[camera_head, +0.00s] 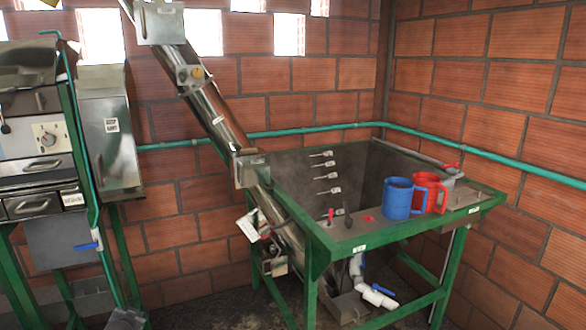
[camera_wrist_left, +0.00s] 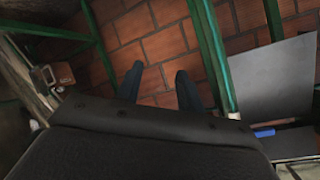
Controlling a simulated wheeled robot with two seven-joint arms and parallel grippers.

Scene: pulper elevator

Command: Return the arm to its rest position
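My left gripper (camera_wrist_left: 160,72) shows in the left wrist view as two dark fingers with a clear gap between them. It is open and nothing is between the fingers. Beyond them are a brick wall (camera_wrist_left: 150,47) and green frame posts (camera_wrist_left: 212,55). No gripper can be made out in the head view. My right gripper is not in view.
A green-framed metal hopper table (camera_head: 398,231) stands at the right, with a blue mug (camera_head: 397,198) and a red mug (camera_head: 431,190) on its ledge. A slanted elevator tube (camera_head: 215,112) rises from it. A green-framed machine (camera_head: 45,150) stands at the left.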

